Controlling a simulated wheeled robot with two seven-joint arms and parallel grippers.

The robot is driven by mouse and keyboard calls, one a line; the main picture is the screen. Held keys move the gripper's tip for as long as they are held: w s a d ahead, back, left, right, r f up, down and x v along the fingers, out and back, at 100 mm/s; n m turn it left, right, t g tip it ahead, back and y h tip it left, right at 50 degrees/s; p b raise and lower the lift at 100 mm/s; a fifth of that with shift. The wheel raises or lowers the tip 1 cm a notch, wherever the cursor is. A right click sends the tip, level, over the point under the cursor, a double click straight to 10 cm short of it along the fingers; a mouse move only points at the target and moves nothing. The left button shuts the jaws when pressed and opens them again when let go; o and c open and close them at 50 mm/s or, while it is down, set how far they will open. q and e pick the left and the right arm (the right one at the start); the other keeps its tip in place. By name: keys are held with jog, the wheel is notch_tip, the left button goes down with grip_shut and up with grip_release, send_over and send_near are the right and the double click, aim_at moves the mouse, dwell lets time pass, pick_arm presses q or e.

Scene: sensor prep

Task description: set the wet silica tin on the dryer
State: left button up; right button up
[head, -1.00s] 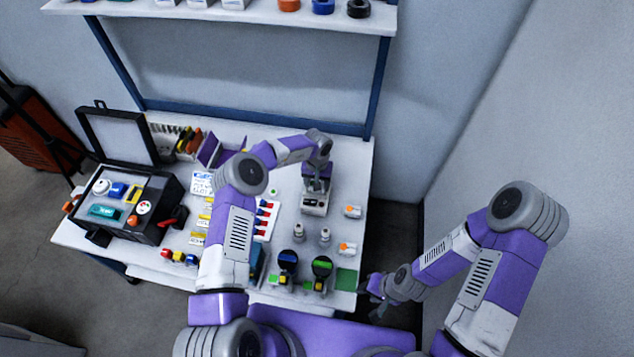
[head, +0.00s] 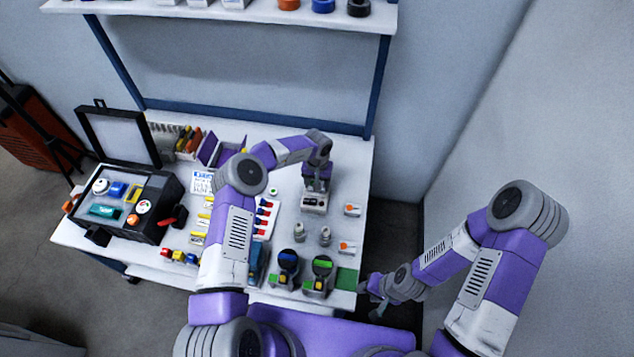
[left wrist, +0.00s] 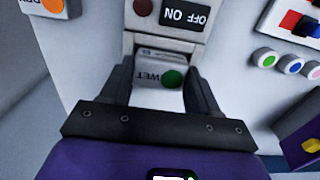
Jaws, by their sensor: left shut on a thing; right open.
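The wet silica tin (left wrist: 150,79) is a small pale box marked WET with a green dot. It sits between the fingers of my left gripper (left wrist: 158,86) in the left wrist view. My left gripper (head: 316,188) is shut on it and points down over the dryer (head: 314,204). The gripper hides the tin in the head view. The dryer's white body with an ON/OFF plate and a dark red button (left wrist: 143,7) shows just beyond the tin. I cannot tell whether the tin touches the dryer. My right gripper (head: 367,299) is open and empty beside the table's right front edge.
Small bottles (head: 325,236), two dark meters (head: 288,262) and a green mat (head: 347,279) lie nearer. A rack of red and blue pieces (head: 264,215) is on the left, and an open black case (head: 150,215) is farther left.

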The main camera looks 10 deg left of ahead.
pick_arm(q)
jog(key=shift+f, duration=0.2)
dwell(0.6)
jog(key=o, duration=1.2)
jog(key=shift+o, duration=0.2)
jog(key=shift+r+p, duration=2.65)
jog(key=shift+r, duration=0.85)
